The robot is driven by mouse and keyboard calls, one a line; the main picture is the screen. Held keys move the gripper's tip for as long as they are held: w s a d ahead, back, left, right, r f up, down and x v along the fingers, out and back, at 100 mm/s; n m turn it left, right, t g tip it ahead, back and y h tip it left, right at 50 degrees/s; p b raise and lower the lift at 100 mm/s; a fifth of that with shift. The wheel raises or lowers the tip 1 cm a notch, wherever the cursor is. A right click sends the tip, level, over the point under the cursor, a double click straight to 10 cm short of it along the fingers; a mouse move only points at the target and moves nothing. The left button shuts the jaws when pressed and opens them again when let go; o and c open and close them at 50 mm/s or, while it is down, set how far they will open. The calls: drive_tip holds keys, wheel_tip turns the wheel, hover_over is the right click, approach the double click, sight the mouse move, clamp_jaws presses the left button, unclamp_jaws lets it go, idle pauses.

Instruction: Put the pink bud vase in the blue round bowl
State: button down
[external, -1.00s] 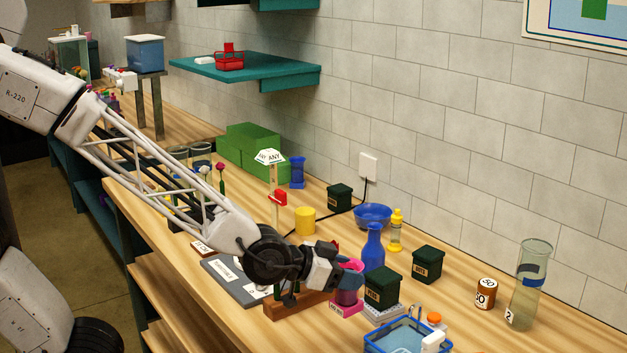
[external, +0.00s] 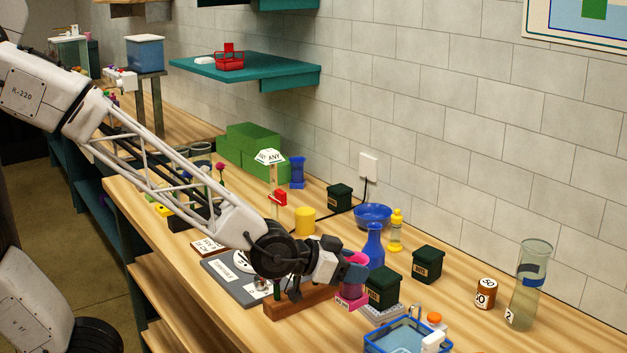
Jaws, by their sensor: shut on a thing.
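More pink shows just below (external: 350,294), down to a labelled pink base; I cannot tell whether that is the vase's own foot or another thing, or whether the vase touches the bench. The blue round bowl (external: 373,216) sits farther back near the wall, behind the blue bottle. It looks empty and is apart from the gripper.
A tall blue bottle (external: 374,247) and a dark green box (external: 382,288) stand close beside the gripper. A yellow bottle (external: 396,231) is right of the bowl, and a yellow cylinder (external: 305,220) is to its left. A brown wooden block (external: 300,302) lies under the wrist.

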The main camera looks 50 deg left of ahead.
drive_tip(key=w+a+r+n+y, duration=0.25)
drive_tip(key=w+a, duration=0.35)
drive_tip(key=w, duration=0.5)
drive_tip(key=w+a+r+n+y, duration=0.15)
drive_tip(key=w+a+r, duration=0.35)
drive_tip(key=w, duration=0.7)
drive_tip(key=w+a+f+n+y, duration=0.2)
drive_tip(key=w+a, duration=0.6)
drive_tip(key=a, duration=0.5)
drive_tip(key=w+a+f+n+y, duration=0.2)
drive_tip(key=w+a+f+y, duration=0.2)
drive_tip(key=w+a, duration=0.5)
drive_tip(key=a, duration=0.4)
drive_tip(key=shift+w+a+n, duration=0.2)
drive_tip(key=shift+a+n, duration=0.1)
drive_tip(key=shift+f, duration=0.2)
wheel_tip(320, 180, down, 6)
drive_tip(key=shift+f, duration=1.9)
drive_tip(key=shift+f, duration=0.25)
